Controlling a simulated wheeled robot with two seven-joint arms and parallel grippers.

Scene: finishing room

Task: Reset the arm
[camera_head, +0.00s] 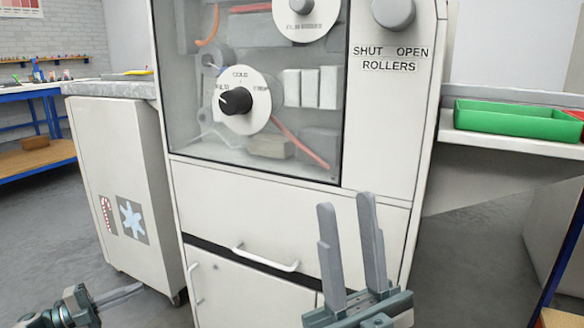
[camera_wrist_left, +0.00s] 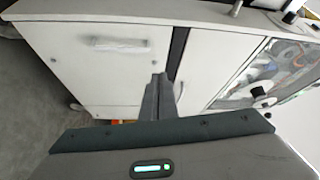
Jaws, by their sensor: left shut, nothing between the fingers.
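My left gripper (camera_head: 140,289) is low at the left edge of the head view, in front of the white cabinet. In the left wrist view its fingers (camera_wrist_left: 159,77) are together with nothing between them, in front of the machine's white lower panels. My right gripper (camera_head: 346,203) is at the bottom, right of the middle. Its two fingers point up and stand apart, with nothing between them. It is in front of the machine's lower front (camera_head: 280,199). Only short parts of both arms show.
A white cabinet (camera_head: 115,170) stands at left. A green tray (camera_head: 515,121) lies on a shelf at right. Grey floor is bare at left.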

